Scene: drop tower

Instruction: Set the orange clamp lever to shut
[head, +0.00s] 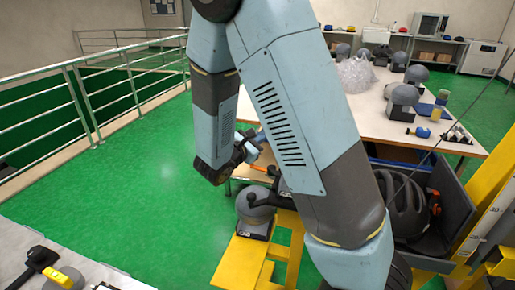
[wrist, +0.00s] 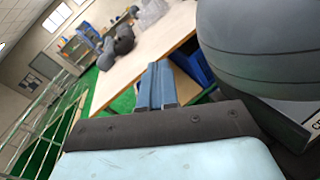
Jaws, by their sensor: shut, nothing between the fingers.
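A thin orange piece (head: 260,169), which may be the orange clamp lever, shows in the head view just below my gripper, partly hidden behind my arm. Its position, open or shut, cannot be told. My gripper (head: 258,141) is at the end of the bent arm, above the yellow stand, and is mostly hidden by the forearm. In the wrist view its blue fingers (wrist: 157,87) are together with nothing between them. No orange lever shows in the wrist view. A grey rounded headform (wrist: 265,45) fills the right of the wrist view, close beside the fingers.
A yellow stand (head: 238,262) carries a grey headform (head: 256,205) below my gripper. A dark helmet (head: 405,205) sits right of my arm, beside a yellow upright (head: 492,190). A white-topped table (head: 440,150) with several headforms stands behind. Green floor (head: 160,200) is clear at left.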

